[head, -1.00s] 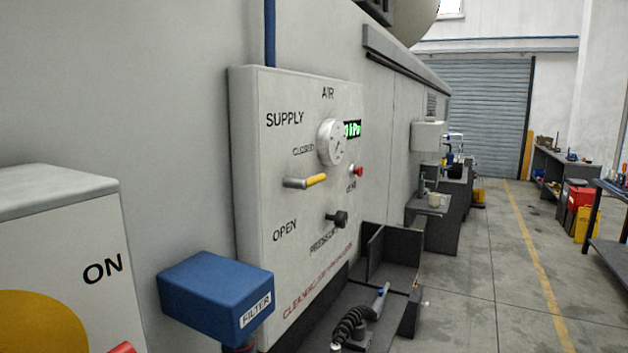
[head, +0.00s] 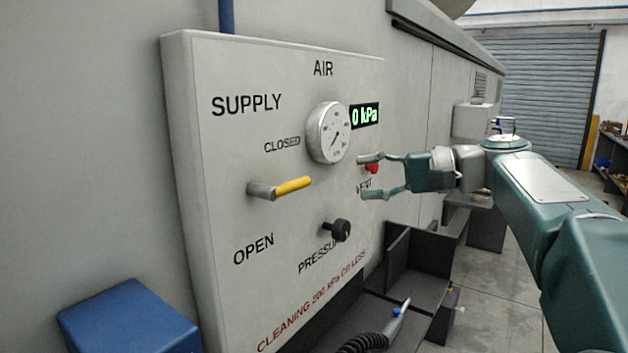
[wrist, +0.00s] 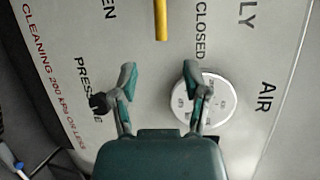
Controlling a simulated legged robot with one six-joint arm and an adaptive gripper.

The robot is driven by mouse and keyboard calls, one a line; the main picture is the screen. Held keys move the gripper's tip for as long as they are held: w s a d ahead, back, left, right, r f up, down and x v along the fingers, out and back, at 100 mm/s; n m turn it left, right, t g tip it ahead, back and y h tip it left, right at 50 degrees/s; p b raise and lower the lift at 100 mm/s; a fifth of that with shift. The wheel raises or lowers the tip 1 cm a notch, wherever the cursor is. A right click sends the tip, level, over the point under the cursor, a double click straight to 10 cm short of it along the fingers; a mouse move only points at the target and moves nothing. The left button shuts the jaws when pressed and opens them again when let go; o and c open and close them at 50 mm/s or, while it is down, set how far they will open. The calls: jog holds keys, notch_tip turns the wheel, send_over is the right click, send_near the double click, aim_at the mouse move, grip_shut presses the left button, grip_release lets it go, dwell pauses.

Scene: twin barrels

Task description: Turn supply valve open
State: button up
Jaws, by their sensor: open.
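The supply valve has a yellow lever handle (head: 293,186) on a grey metal stub, on the left part of the white AIR panel (head: 200,120). The handle points right and lies between the CLOSED label above and the OPEN label below. My gripper (head: 366,177) is open and empty, in front of the panel to the right of the handle, its fingers pointing left. In the wrist view, the yellow handle (wrist: 161,20) is beyond the open fingertips (wrist: 158,72) and apart from them; its far end is cut off by the frame.
A round gauge (head: 328,132) and a 0 kPa display (head: 365,116) are above the handle. A black pressure knob (head: 337,230) is below, and a red vent button (head: 372,168) sits close to my gripper. A blue box (head: 128,318) is at lower left, dark trays (head: 425,262) below.

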aim_at(303, 185)
jog(key=x, duration=0.9)
jog(key=shift+s+a, duration=0.25)
jog(key=shift+a, duration=0.15)
jog(key=shift+w+a+f, duration=0.25)
jog(key=shift+w+a, duration=0.05)
jog(key=shift+a, duration=0.95)
jog(key=c, duration=0.4)
grip_shut()
